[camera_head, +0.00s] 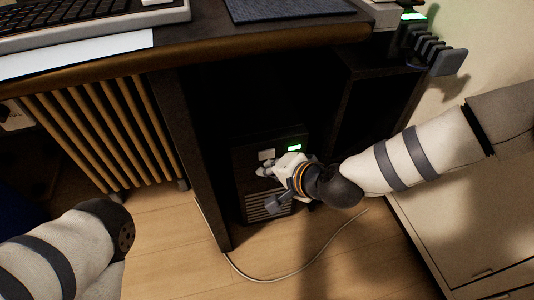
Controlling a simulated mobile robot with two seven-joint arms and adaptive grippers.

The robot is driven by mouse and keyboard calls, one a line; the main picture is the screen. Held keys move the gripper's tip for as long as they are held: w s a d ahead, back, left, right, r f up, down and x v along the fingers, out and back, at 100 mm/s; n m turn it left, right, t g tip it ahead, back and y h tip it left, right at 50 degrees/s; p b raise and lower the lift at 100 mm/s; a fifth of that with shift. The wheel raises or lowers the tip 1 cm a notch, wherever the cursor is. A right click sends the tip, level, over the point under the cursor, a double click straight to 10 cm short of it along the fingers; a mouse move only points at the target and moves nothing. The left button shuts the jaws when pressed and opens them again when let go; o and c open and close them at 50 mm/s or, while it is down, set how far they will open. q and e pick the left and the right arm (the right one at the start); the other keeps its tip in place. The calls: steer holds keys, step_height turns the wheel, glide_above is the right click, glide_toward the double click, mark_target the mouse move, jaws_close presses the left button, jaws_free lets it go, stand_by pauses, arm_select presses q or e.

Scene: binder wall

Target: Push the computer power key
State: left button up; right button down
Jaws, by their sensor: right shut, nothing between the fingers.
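The computer (240,182) is a dark tower standing on the floor under the desk. Its front has a small pale square key (267,154), a lit green panel (294,148) to the right of it and a slatted vent (262,209) low down. My right gripper (264,171) is shut and empty, its fingertips at the computer's front just below the pale key. I cannot tell whether they touch the front. The gripper hides part of the front. My left arm shows at the lower left, but its gripper is not in view.
The desk edge (220,48) runs above the computer, with a dark desk leg (205,170) close on its left. A slatted radiator (95,130) stands further left. A pale cable (290,275) lies on the floor. A light cabinet (470,210) is at the right.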

steer(key=shift+s, duration=0.15)
steer(key=s+d+p, duration=0.2)
steer(key=s+p, duration=0.1)
steer(key=s, duration=0.2)
steer(key=shift+s, duration=0.35)
